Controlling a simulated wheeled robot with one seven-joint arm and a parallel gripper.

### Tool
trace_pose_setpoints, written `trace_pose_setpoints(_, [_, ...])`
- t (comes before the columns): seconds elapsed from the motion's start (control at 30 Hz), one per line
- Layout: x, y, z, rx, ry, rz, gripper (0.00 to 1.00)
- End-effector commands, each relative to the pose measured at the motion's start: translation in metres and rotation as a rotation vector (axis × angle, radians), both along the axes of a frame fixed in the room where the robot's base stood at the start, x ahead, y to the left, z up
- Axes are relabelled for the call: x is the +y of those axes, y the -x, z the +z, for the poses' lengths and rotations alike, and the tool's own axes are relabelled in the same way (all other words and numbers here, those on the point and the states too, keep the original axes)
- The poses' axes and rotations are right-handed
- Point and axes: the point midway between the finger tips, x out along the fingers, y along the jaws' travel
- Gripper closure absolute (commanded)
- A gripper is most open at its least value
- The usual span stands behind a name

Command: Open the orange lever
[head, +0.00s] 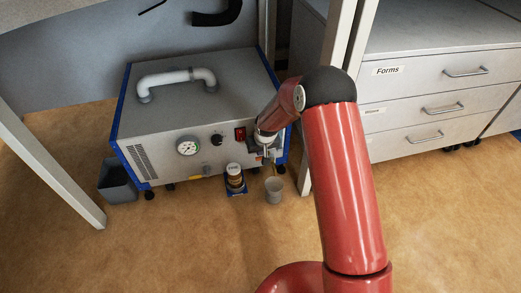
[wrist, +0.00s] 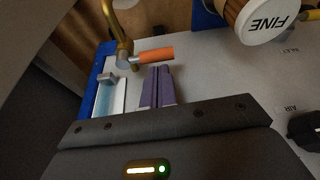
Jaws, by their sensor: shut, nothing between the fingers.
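The orange lever (wrist: 155,55) shows in the wrist view as a short orange handle, attached to a brass tap (wrist: 122,30) with a curved spout. It lies roughly across the picture. My gripper (wrist: 158,70) has purple fingers that are closed together and empty. Their tips are just beside the lever; whether they touch it I cannot tell. In the head view my gripper (head: 265,146) is at the right end of the grey machine's front (head: 170,165). My arm and gripper mostly hide the lever there.
The machine has a gauge (head: 188,146), a black knob (head: 216,139) and a red switch (head: 240,133). A table leg (head: 305,178) is close right. Open floor lies in front.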

Motion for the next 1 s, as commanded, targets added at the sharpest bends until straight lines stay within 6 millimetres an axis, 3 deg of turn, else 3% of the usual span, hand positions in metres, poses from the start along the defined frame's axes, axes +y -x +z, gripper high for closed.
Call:
trace_pose_setpoints(0.67, [-0.003,0.007,0.000,0.002,-0.001,0.156,1.00])
trace_pose_setpoints(1.0, [-0.008,0.018,0.001,0.004,-0.003,0.422,1.00])
